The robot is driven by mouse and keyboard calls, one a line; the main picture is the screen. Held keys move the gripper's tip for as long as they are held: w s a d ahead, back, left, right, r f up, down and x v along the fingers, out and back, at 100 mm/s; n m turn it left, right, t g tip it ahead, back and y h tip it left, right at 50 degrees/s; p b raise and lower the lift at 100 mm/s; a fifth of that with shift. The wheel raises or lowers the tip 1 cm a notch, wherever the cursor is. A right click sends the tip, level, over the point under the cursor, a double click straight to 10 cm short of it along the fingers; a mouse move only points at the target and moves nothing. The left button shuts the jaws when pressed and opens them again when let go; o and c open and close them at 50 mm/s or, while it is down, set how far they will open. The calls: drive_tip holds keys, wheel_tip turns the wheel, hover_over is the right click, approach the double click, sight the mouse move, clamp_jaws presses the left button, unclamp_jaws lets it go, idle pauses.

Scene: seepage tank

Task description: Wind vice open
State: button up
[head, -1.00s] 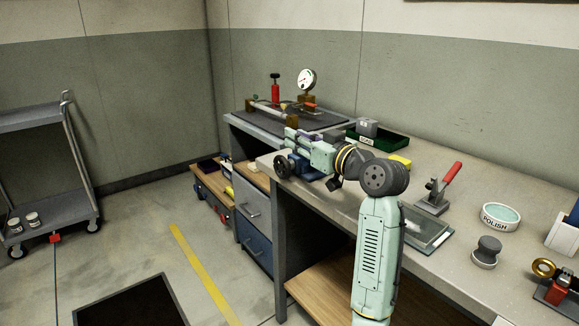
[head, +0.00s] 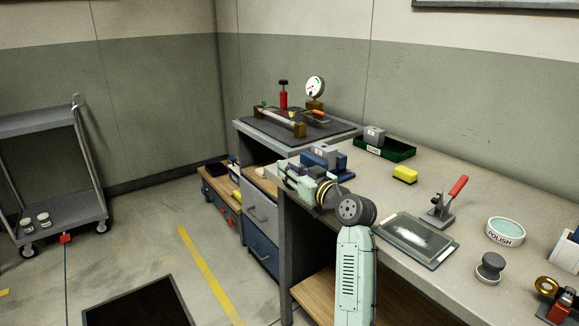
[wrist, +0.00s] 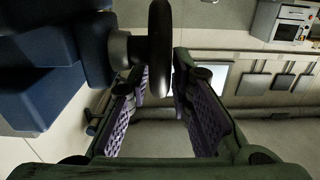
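The blue vice (head: 338,163) stands on the workbench near its left end, with a grey block (head: 324,151) at its top. In the wrist view the vice's blue body (wrist: 45,75) fills the left side, and its dark handwheel (wrist: 160,50) is seen edge-on. My gripper (head: 288,168) is low at the bench's left end, in front of the vice, and hides the wheel in the head view. In the wrist view my gripper (wrist: 162,78) is open, its purple pads on either side of the wheel's rim. A small gap shows at the right pad; contact at the left is unclear.
A green tray (head: 399,153), yellow block (head: 405,174), glass-like plate (head: 394,237), red-handled clamp (head: 445,205) and polish tin (head: 505,231) lie to the right. A gauge rig (head: 314,92) stands on the dark mat behind.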

drive_tip(key=shift+w, duration=0.1)
drive_tip(key=shift+c, duration=0.2)
clamp_jaws()
drive_tip(key=shift+a+r, duration=0.1)
drive_tip(key=shift+r, duration=0.05)
drive_tip(key=shift+w+g+p, duration=0.1)
drive_tip(key=shift+g+p, duration=0.2)
drive_tip(key=shift+p, duration=0.25)
drive_tip(key=g+h+p, duration=0.1)
drive_tip(key=p, duration=0.1)
drive_tip(key=shift+w+a+r+p, duration=0.15)
drive_tip(key=shift+r+p, duration=0.05)
drive_tip(key=shift+p, duration=0.15)
drive_tip(key=g+p, duration=0.1)
drive_tip(key=h+p, duration=0.1)
drive_tip(key=g+h+p, duration=0.1)
drive_tip(key=p, duration=0.1)
drive_tip(key=shift+w+a+f+g, duration=0.15)
drive_tip(key=shift+w+f+g, duration=0.1)
drive_tip(key=shift+g, duration=0.05)
drive_tip(key=shift+f+g+h+p, duration=0.25)
drive_tip(key=shift+g+h+p, duration=0.05)
